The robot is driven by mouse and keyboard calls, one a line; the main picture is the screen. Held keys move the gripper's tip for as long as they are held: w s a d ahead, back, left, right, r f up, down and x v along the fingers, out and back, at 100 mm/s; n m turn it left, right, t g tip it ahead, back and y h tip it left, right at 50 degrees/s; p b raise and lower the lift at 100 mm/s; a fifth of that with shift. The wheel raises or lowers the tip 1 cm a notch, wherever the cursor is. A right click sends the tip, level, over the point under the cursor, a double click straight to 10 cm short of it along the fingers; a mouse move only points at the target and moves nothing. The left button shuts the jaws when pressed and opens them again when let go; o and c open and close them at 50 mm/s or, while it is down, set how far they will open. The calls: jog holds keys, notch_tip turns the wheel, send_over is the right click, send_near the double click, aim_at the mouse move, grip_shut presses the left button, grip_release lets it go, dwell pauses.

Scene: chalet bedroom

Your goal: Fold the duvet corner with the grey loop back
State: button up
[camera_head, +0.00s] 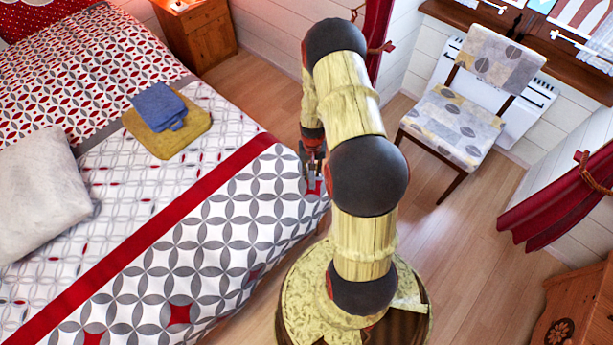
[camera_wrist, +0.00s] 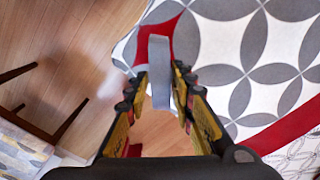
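The duvet (camera_head: 240,222) lies flat on the bed, white with grey petal circles and a red band. Its near right corner is by my gripper (camera_head: 313,172), which is at the bed's edge and partly hidden by my arm. In the wrist view the duvet (camera_wrist: 215,45) fills the upper right, with a red patch near the corner. The grey loop (camera_wrist: 160,72) stands up there between the fingertips of my gripper (camera_wrist: 160,82). The fingers are apart, one on each side of the loop and very near it. I cannot tell whether they press on it.
A folded blue cloth (camera_head: 158,106) lies on a mustard one (camera_head: 180,138) on the bed, with a pale pillow (camera_head: 42,190) to their left. A patterned chair (camera_head: 455,125) stands at the right. Bare wooden floor (camera_head: 470,255) lies between bed and chair.

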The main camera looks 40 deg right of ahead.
grip_shut()
jog(key=shift+a+r, duration=0.1)
jog(key=shift+w+a+r+g+h+p, duration=0.2)
jog(key=shift+r+g+h+p, duration=0.1)
jog(key=shift+r+p, duration=0.2)
jog(key=shift+w+a+b, duration=0.15)
jog(key=shift+w+b, duration=0.1)
jog(key=shift+b, duration=0.25)
jog(key=shift+a+r+h+b, duration=0.1)
jog(key=shift+r+h+b, duration=0.2)
jog(key=shift+w+a+r+g+b, duration=0.1)
jog(key=shift+w+a+g+b, duration=0.25)
jog(key=shift+b, duration=0.5)
jog(key=shift+w+a+r+h+b, duration=0.15)
jog(key=shift+a+r+h+b, duration=0.1)
jog(key=shift+h+b, duration=0.2)
jog(key=shift+a+r+g, duration=0.1)
jog(key=shift+r+g, duration=0.25)
jog(key=shift+r, duration=0.1)
